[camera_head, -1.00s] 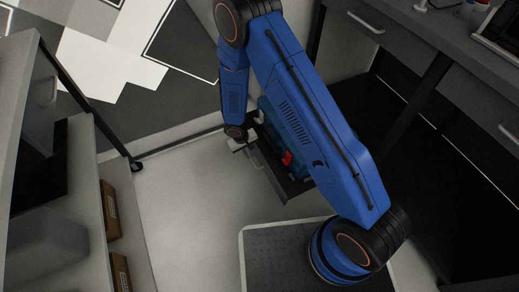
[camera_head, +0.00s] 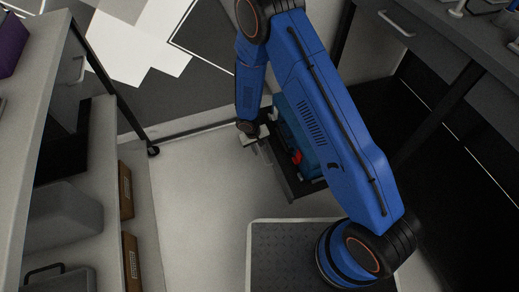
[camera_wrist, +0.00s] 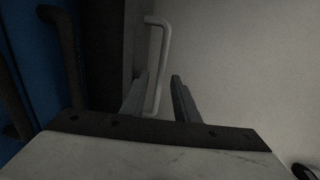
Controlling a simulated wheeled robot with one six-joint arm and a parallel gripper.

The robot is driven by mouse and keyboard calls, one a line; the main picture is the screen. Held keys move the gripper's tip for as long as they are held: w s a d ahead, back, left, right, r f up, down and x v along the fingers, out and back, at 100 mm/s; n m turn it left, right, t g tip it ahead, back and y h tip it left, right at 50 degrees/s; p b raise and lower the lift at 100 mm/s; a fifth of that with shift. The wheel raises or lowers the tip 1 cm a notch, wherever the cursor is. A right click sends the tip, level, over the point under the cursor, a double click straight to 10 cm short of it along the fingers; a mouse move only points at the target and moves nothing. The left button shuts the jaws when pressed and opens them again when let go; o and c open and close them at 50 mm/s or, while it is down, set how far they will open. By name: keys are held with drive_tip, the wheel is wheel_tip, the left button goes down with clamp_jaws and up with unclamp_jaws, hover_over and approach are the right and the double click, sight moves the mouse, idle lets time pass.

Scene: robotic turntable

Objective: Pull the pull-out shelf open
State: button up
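The pull-out shelf (camera_head: 288,186) is a dark, low tray that shows partly from behind my blue arm. A blue case with a red part (camera_head: 297,157) sits on it. In the wrist view, the shelf's dark front (camera_wrist: 108,55) is at the left, with a pale bar handle (camera_wrist: 164,50) standing off it. My gripper (camera_wrist: 159,80) is open, with one finger on each side of the handle's lower part. The right finger is apart from the handle; whether the left one touches is unclear. In the head view, my gripper (camera_head: 252,138) is at the shelf's front, partly hidden by my wrist.
A grey shelf unit (camera_head: 108,150) with brown boxes (camera_head: 127,190) and a grey case (camera_head: 62,215) stands at the left. A dark workbench with drawers (camera_head: 425,45) is at the right. The pale floor (camera_head: 195,200) between is clear.

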drive_tip(key=s+a+r, duration=0.1)
drive_tip(key=a+r, duration=0.2)
drive_tip(key=r, duration=1.4)
drive_tip(key=shift+a, duration=0.1)
